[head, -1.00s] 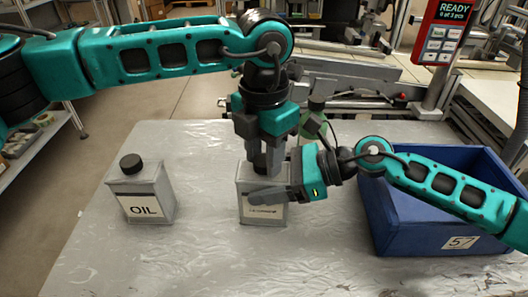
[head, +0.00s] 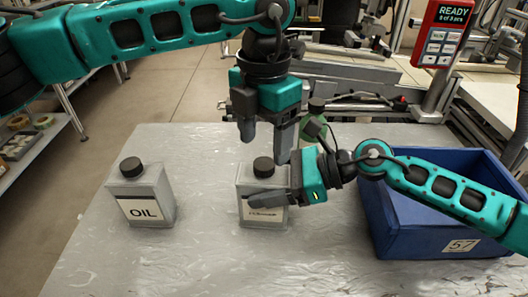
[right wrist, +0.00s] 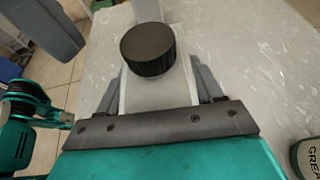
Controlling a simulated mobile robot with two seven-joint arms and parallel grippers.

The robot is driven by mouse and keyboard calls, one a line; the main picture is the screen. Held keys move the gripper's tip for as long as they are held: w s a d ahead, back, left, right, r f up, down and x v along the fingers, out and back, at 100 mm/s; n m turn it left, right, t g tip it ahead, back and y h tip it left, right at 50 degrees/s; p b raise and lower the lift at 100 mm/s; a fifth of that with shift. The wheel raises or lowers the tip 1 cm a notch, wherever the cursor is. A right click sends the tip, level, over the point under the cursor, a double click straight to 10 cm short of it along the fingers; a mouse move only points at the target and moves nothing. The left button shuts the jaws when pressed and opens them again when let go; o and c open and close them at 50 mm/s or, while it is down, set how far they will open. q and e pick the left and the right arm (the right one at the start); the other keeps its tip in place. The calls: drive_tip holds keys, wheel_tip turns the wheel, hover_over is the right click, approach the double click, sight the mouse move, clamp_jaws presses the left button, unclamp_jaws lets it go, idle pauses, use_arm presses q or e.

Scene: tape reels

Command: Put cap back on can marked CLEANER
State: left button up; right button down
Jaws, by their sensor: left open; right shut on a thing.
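The grey can marked CLEANER (head: 250,182) stands upright in the middle of the table; its label is partly covered by a finger. A black cap (head: 264,167) sits on its top, and it also shows in the right wrist view (right wrist: 148,52), looking level. My right gripper (head: 266,193) is shut on the can's body from the right, one finger across the front. My left gripper (head: 265,143) is open and empty just above the cap, apart from it. Whether the cap is screwed tight cannot be told.
A grey can marked OIL (head: 142,196) with a black cap stands to the left. A blue crate (head: 415,243) labelled 57 stands at the right. A green can (right wrist: 309,160) is behind my right gripper, partly hidden. The table's (head: 210,265) front is clear.

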use_arm(q)
wheel_tip(320, 180, up, 8)
drive_tip(key=shift+f, duration=0.15)
use_arm(e)
drive_tip(key=shift+c, duration=0.4)
unclamp_jaws()
use_arm(q)
drive_tip(key=shift+f+b, duration=0.8)
use_arm(e)
drive_tip(key=v, duration=1.3)
drive_tip(key=shift+a+r, duration=0.1)
use_arm(q)
drive_tip(key=shift+s, duration=0.1)
